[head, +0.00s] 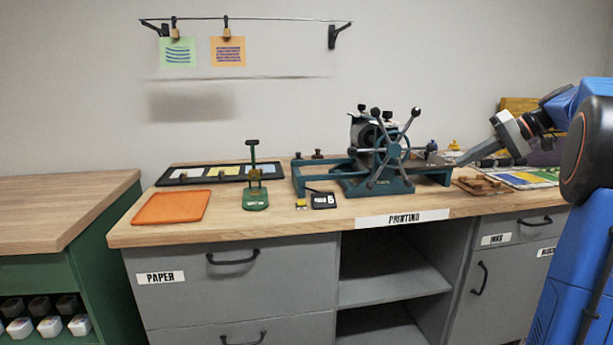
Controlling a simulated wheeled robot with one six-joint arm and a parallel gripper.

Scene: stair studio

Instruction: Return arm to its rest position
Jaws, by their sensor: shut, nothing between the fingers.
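My gripper (464,159) is at the right of the head view, at the end of my blue arm (585,100). It points left and down, above the right part of the wooden worktop (245,220), near the right end of the printing press (378,160). The fingers are shut with nothing held. The fingertips are small in this view, and I cannot tell how far they are from the press bed behind them.
An orange tray (172,207), a green stand (254,190) and a dark tray with cards (215,173) are on the left of the worktop. Wooden blocks (481,185) and a coloured sheet (530,178) lie below my gripper.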

